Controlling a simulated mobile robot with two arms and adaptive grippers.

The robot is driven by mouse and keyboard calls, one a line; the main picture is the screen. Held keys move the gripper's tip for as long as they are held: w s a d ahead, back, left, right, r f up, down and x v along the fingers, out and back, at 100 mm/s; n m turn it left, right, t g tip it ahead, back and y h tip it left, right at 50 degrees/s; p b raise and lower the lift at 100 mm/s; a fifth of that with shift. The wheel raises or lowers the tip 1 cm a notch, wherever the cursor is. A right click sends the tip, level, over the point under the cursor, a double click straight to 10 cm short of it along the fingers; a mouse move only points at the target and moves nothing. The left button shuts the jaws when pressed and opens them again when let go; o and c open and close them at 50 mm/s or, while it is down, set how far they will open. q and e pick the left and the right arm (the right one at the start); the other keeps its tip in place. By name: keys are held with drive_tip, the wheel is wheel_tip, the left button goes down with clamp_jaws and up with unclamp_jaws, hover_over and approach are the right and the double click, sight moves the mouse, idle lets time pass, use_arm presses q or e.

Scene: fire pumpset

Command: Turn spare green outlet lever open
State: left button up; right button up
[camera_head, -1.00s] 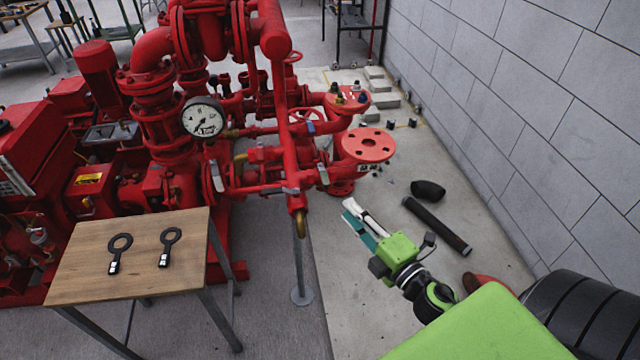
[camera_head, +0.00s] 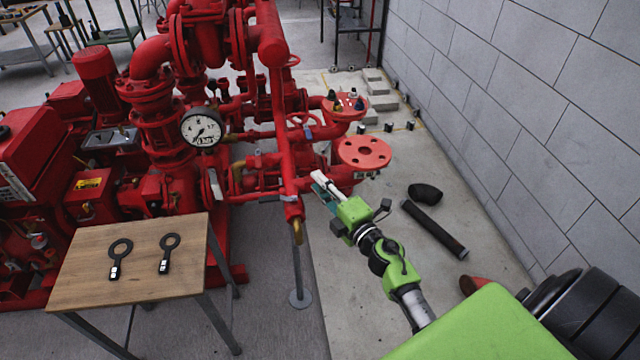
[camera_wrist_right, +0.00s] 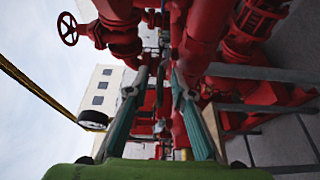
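My right gripper (camera_head: 318,184) reaches up from the lower right in the head view, its tips close to the right side of the red pipework (camera_head: 287,150). In the right wrist view its two fingers (camera_wrist_right: 158,92) stand apart with a gap between them, pointing at the red pipes. I see no clearly green lever. Small grey lever handles, such as one lever (camera_head: 270,198), sit on the low red pipes, and a brass outlet (camera_head: 297,232) points down below them. The area at the fingertips is partly hidden by the gripper. My left gripper is not in view.
A wooden table (camera_head: 80,285) with two black ring-shaped tools stands at lower left. A red flange (camera_head: 364,153) is just beyond the right gripper. A black pipe (camera_head: 435,230) and elbow (camera_head: 425,193) lie on the floor. A grey block wall (camera_head: 560,130) bounds the right side.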

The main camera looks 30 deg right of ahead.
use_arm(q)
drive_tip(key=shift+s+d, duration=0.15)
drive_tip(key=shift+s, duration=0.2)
use_arm(e)
drive_tip(key=shift+s, duration=0.1)
clamp_jaws()
drive_tip(key=shift+a+m+h, duration=0.25)
drive_tip(key=shift+m+h, duration=0.25)
drive_tip(key=shift+h, duration=0.3)
use_arm(q)
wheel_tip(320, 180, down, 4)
drive_tip(key=b, duration=0.3)
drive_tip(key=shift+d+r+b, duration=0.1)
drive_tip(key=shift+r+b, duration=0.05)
drive_tip(key=shift+b, duration=0.2)
use_arm(e)
drive_tip(key=m+h, duration=0.1)
drive_tip(key=h, duration=0.1)
drive_tip(key=a+m+h, duration=0.1)
drive_tip(key=w+m+g+h, duration=0.1)
drive_tip(key=h, duration=0.1)
drive_tip(key=shift+w+a+m+h, duration=0.1)
drive_tip(key=shift+a+m+h, duration=0.1)
drive_tip(key=shift+m+h, duration=0.1)
